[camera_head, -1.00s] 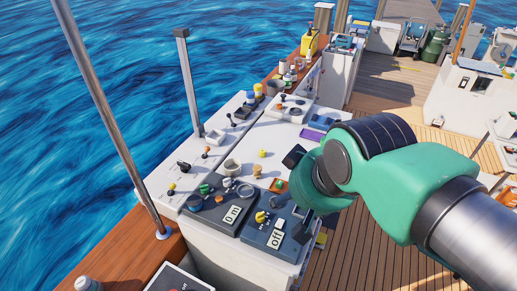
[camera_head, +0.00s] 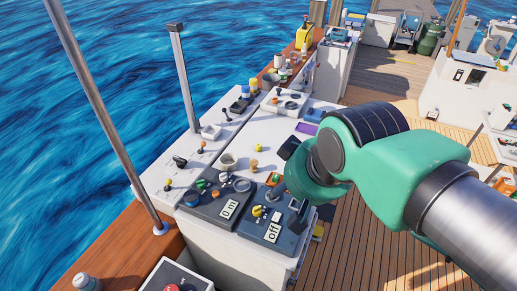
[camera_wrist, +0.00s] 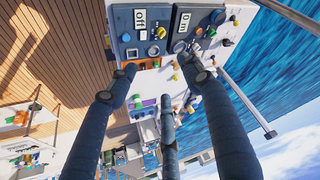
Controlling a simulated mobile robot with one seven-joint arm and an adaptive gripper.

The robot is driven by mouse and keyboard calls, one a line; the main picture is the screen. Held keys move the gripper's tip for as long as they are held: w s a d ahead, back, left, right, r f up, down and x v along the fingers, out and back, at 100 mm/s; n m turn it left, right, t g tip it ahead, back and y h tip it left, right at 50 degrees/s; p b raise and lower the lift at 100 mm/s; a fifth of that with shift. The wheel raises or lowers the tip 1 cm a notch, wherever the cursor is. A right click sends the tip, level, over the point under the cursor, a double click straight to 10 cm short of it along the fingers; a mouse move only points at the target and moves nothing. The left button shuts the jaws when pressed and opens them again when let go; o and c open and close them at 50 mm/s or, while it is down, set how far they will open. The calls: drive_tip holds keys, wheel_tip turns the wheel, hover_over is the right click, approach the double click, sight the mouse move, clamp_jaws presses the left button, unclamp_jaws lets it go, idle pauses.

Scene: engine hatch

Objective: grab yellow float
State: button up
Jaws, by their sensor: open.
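A small yellow piece (camera_head: 258,148), which looks like the float, sits on the white console top (camera_head: 262,130) in the head view. It is too small to make out its shape. A small yellow spot (camera_wrist: 175,78) in the wrist view seems to be the same piece, close to the right finger. My gripper (camera_head: 294,182) is above the console's right side, right of the yellow piece and apart from it. In the wrist view my gripper (camera_wrist: 158,70) has its dark fingers spread wide, with nothing between them.
A tan peg (camera_head: 253,165) stands just in front of the yellow piece, with a round cup (camera_head: 229,162) to the left. The "off" panel (camera_head: 270,230) carries a yellow knob (camera_head: 258,211). A metal post (camera_head: 185,80) rises at the water side. Open deck (camera_head: 350,240) lies right.

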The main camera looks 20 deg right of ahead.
drive_tip(key=w+r+p, duration=0.2)
drive_tip(key=w+r, duration=0.2)
drive_tip(key=w, duration=0.4)
drive_tip(key=n+g+p, duration=0.2)
drive_tip(key=g+p, duration=0.4)
drive_tip(key=p, duration=0.4)
hover_over(258, 145)
wheel_tip(258, 145, down, 30)
drive_tip(key=shift+r, duration=0.25)
drive_tip(key=shift+f, duration=4.3)
drive_tip(key=shift+f, duration=0.1)
